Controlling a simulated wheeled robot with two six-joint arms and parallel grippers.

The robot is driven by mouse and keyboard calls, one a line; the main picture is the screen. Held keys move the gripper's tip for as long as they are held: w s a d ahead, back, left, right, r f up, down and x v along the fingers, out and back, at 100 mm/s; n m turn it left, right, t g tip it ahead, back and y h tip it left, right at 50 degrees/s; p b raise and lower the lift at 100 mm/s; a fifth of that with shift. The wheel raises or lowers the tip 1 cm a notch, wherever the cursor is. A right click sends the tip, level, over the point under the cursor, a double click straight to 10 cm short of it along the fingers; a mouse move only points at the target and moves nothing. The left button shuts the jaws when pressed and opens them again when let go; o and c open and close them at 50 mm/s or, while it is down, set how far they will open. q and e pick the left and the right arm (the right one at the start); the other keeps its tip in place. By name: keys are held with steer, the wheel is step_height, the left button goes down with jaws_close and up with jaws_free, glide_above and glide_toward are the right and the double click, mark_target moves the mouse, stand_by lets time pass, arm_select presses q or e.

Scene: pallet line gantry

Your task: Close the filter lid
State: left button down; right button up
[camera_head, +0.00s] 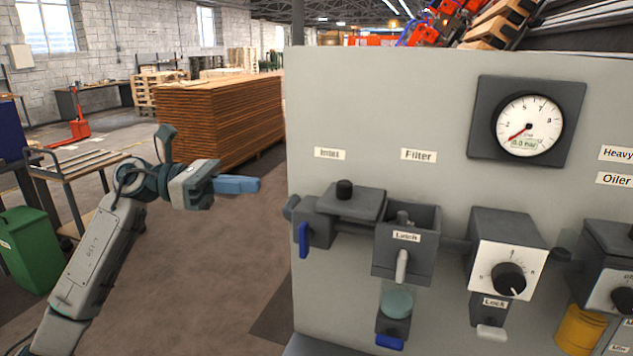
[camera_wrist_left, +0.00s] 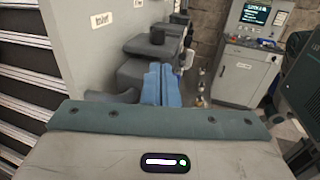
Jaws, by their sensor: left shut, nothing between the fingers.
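The filter housing (camera_head: 405,258), with a "Latch" label and a pale latch handle (camera_head: 402,266), is mounted on the grey panel under the "Filter" sign. Its top is open and a fitting shows inside. The filter lid (camera_head: 358,206), a flat grey plate with a black knob (camera_head: 344,189), is swung out to the left over the inlet block. The lid (camera_wrist_left: 143,47) and its knob (camera_wrist_left: 157,34) also show in the left wrist view, ahead of the fingers. My left gripper (camera_head: 257,185) has its blue fingers shut and empty, left of the lid and apart from it. My right gripper is not in view.
A blue lever (camera_head: 303,240) hangs at the inlet block (camera_head: 314,228). A clear bowl (camera_head: 397,302) is under the filter. A regulator with a black dial (camera_head: 508,278) and a gauge (camera_head: 529,125) are to the right. Free air lies left of the panel.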

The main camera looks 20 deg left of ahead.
arm_select(q)
steer(key=p+x, duration=0.7)
steer(key=x, duration=0.5)
steer(key=shift+w, duration=0.15)
steer(key=shift+d+f, duration=0.1)
